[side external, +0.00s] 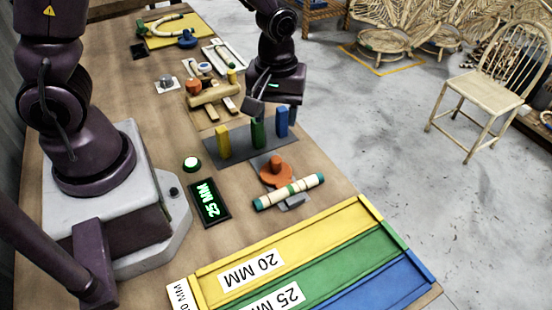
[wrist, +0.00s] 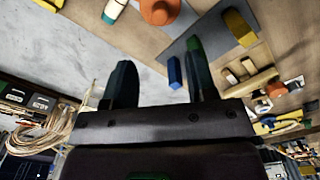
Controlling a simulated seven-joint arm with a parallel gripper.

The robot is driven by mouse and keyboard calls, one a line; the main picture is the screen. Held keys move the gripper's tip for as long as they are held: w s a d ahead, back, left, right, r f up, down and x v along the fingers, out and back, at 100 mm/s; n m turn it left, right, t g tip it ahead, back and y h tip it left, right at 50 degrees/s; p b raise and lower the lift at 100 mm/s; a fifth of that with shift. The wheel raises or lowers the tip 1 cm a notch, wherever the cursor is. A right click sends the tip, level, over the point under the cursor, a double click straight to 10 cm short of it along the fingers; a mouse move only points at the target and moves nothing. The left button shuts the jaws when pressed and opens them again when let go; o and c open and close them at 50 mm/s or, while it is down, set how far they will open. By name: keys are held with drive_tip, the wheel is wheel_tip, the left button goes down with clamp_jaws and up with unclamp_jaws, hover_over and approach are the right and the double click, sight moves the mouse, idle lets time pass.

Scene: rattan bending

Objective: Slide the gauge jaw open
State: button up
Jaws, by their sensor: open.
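An orange piece with a round knob (side external: 276,172) stands on the bench, and it also shows at the top of the wrist view (wrist: 160,12). A pale rod with teal ends (side external: 289,192) lies beside it, over a small grey part (side external: 292,202). I cannot tell which part is the gauge jaw. A black display (side external: 209,202) reads 25 MM. My gripper (side external: 272,108) is open above the grey plate, near the upright green block (side external: 258,136). In the wrist view my gripper (wrist: 160,82) has both fingers apart, and the blue block (wrist: 175,72) appears between them in the picture.
A yellow block (side external: 223,141) stands on the grey plate (side external: 208,158). A wooden fixture (side external: 208,95) lies behind it. Yellow, green and blue trays (side external: 285,240) fill the near bench end. A white-lit button (side external: 191,163) sits by the display. The bench edge drops to open floor at right.

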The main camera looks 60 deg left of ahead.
sight(276, 159)
wheel_tip(276, 159, down, 13)
idle(0.5)
